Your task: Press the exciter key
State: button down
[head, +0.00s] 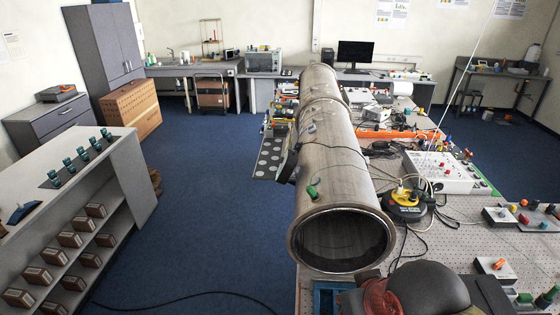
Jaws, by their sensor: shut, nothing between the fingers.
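I cannot tell for certain which control is the exciter key. Several small white boxes with coloured buttons or knobs stand on the perforated table at the right. One box (502,217) has a red and a dark knob. A nearer box (495,268) has an orange one. A bigger box (540,219) has several coloured ones. A large steel pipe (335,165) lies lengthwise on the table, its open end towards me. My gripper is not seen. A dark rounded part, likely of my arm, fills the bottom edge and hides some of the table front.
A white panel with knobs (440,172) and a yellow-black round device (403,206) with loose cables sit right of the pipe. A shelf unit (75,200) with brown boxes stands at the left. Blue floor (220,190) lies free between it and the table.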

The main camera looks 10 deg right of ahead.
dwell(0.7)
notch_tip(320, 180, down, 20)
jog(key=b, duration=2)
jog(key=shift+r, duration=0.1)
